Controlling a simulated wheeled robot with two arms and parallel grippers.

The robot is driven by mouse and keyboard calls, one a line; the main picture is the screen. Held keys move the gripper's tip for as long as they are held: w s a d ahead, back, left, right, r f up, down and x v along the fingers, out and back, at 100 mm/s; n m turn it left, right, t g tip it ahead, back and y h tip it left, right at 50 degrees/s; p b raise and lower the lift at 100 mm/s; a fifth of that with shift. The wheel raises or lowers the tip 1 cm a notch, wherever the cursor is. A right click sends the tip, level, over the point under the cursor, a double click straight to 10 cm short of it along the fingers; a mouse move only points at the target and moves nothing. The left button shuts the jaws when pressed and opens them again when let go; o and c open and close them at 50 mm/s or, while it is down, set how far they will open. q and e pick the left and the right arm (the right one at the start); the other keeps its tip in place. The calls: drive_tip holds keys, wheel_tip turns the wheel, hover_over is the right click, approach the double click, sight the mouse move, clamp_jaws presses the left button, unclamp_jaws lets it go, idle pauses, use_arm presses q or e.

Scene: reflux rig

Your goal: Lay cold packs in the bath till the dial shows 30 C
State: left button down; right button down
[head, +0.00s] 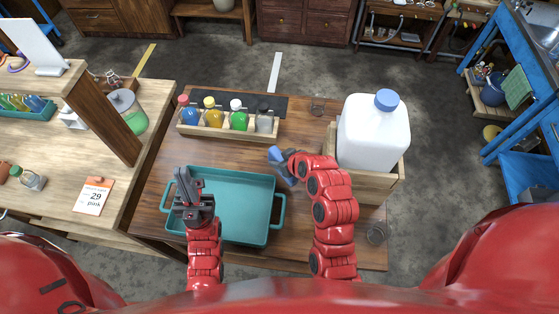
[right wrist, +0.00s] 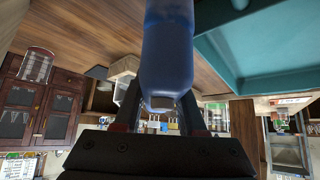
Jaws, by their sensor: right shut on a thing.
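My right gripper (head: 283,163) is shut on a blue bottle-shaped thing (right wrist: 167,55), held between the bath and the white jug; I cannot tell if it is a cold pack. The teal bath, a shallow tray with side handles, has a bare floor (head: 245,195) where it shows; its edge also shows in the right wrist view (right wrist: 270,60). My left gripper (head: 189,183) is over the bath's left part with nothing visible in it; its dark fingers are too small to judge. I can make out no dial.
A wooden rack (head: 222,131) with several capped bottles stands behind the bath. A large white jug (head: 373,138) sits in a wooden crate (head: 368,182) at right. A card (head: 94,196) reading 29 pink lies left.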

drive_tip(key=shift+f, duration=0.35)
wheel_tip(320, 180, down, 3)
drive_tip(key=shift+r+p, duration=0.1)
drive_tip(key=shift+p, duration=0.7)
drive_tip(key=shift+f, duration=0.25)
drive_tip(key=shift+w+f, duration=0.1)
drive_tip(key=shift+f+b, duration=0.2)
drive_tip(key=shift+b, duration=0.1)
drive_tip(key=c, duration=0.8)
unclamp_jaws()
drive_tip(key=shift+r, duration=0.1)
drive_tip(key=shift+o, duration=0.2)
drive_tip(key=shift+d+r, duration=0.1)
drive_tip(key=shift+r, duration=0.15)
